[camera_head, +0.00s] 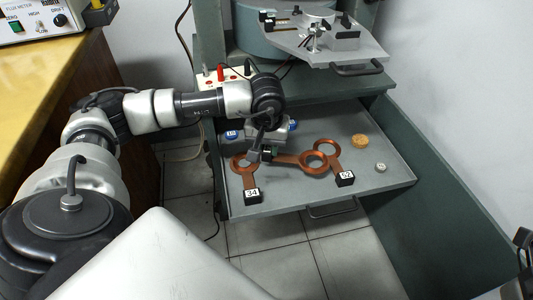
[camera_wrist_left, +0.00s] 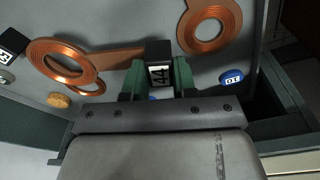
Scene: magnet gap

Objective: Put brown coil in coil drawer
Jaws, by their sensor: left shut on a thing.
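Three brown copper coils lie in the open grey drawer (camera_head: 300,195). My left gripper (camera_head: 266,152) is shut on the black end block of the coil marked 44 (camera_head: 313,162). In the left wrist view the block (camera_wrist_left: 158,68) sits between the green fingertips (camera_wrist_left: 158,82), and its flat copper strip runs left to the ring (camera_wrist_left: 45,50). That ring overlaps the ring of the coil marked 52 (camera_head: 345,179). The coil marked 34 (camera_head: 250,185) lies to the left, with its ring (camera_wrist_left: 205,28) at the right in the wrist view. I cannot tell whether the held coil touches the drawer floor.
Blue caps (camera_head: 232,135), a cork disc (camera_head: 360,141) and a small silver disc (camera_head: 380,167) lie in the drawer. A metal platform (camera_head: 325,50) stands above its back. A power strip (camera_head: 222,76) is behind my wrist. A bench with a meter (camera_head: 40,20) is at left.

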